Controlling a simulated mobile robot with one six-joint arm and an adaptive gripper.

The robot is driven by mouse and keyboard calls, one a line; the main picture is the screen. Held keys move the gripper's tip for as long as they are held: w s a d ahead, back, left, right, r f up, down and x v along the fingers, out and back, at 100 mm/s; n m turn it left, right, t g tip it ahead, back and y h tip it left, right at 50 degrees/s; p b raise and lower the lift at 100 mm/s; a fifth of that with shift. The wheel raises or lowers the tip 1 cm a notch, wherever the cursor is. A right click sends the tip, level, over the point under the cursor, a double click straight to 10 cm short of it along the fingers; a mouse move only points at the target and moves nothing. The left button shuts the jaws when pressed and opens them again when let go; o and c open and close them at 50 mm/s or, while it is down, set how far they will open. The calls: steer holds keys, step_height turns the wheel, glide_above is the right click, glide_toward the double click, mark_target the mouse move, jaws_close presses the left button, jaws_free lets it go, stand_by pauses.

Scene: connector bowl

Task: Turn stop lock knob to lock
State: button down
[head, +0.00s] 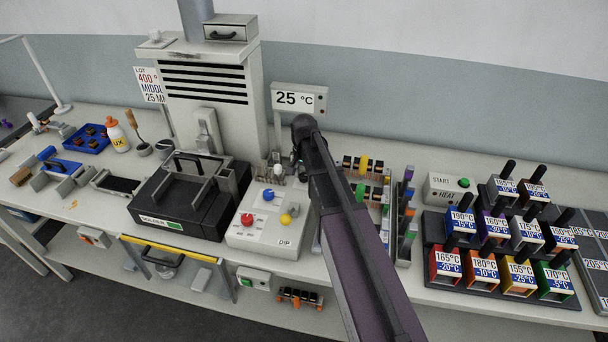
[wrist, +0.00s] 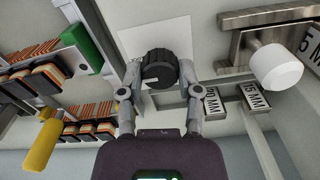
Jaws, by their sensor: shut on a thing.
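The stop lock knob (wrist: 158,70) is a black ribbed round knob with a pale pointer mark, seen near the top middle of the wrist view on a white plate (wrist: 134,38). My gripper (wrist: 160,76) is shut on it, one finger on each side. In the head view my arm hides the knob, and the gripper's fingers are also hidden behind the arm.
At left are a yellow handle (wrist: 40,146) and connector racks. The dip box (head: 268,226) stands left of my arm in the head view.

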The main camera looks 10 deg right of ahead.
steer(key=shift+s, duration=0.15)
steer(key=shift+c, duration=1.5)
jaws_free()
steer(key=shift+n, duration=0.4)
